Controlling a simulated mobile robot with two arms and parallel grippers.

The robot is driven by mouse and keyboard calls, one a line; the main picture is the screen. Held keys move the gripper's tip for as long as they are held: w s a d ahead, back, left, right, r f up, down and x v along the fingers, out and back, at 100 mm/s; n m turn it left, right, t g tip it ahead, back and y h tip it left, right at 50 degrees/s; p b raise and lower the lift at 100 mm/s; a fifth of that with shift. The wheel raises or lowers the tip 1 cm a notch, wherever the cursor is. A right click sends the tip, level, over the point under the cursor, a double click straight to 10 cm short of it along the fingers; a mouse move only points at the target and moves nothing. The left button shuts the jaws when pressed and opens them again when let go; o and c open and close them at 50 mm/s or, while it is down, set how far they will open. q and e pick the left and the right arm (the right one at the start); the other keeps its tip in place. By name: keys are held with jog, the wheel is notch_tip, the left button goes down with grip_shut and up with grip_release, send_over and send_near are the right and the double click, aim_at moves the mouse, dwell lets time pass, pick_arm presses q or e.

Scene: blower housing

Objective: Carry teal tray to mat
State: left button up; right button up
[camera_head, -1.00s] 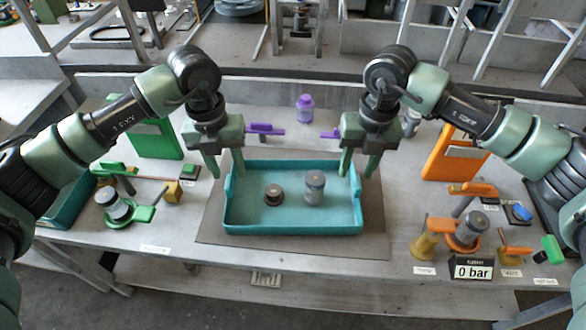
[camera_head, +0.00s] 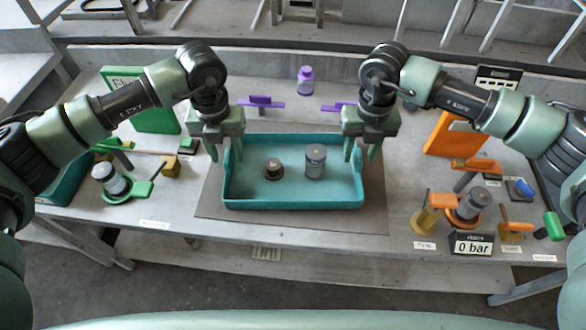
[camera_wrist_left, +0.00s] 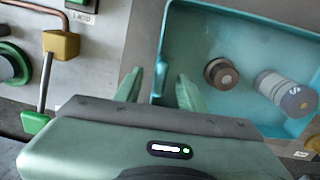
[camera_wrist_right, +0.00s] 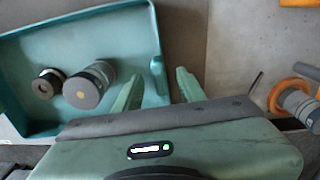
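The teal tray (camera_head: 292,200) lies over the grey-brown mat (camera_head: 376,215), which shows at its sides and front. I cannot tell for certain whether it touches the mat. A short dark round part (camera_head: 273,169) and a taller grey-capped cylinder (camera_head: 315,162) stand inside it. My left gripper (camera_head: 226,154) is at the tray's left wall; in the left wrist view (camera_wrist_left: 160,90) its fingers are apart with the wall between them. My right gripper (camera_head: 361,154) is at the right wall; in the right wrist view (camera_wrist_right: 158,90) its fingers are apart around the wall.
A purple bottle (camera_head: 306,80) stands behind the tray. Green fittings and a green panel (camera_head: 143,105) are at the left. Orange fittings, an orange panel (camera_head: 452,135) and a "0 bar" sign (camera_head: 472,243) are at the right. Purple handles (camera_head: 262,103) are close behind the grippers.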

pick_arm(q)
jog(key=shift+f, duration=1.15)
pick_arm(e)
jog(key=shift+f, duration=1.1)
pick_arm(q)
grip_shut()
pick_arm(e)
grip_shut()
pick_arm(q)
jog(key=shift+r, duration=0.15)
pick_arm(e)
jog(key=shift+r, duration=0.1)
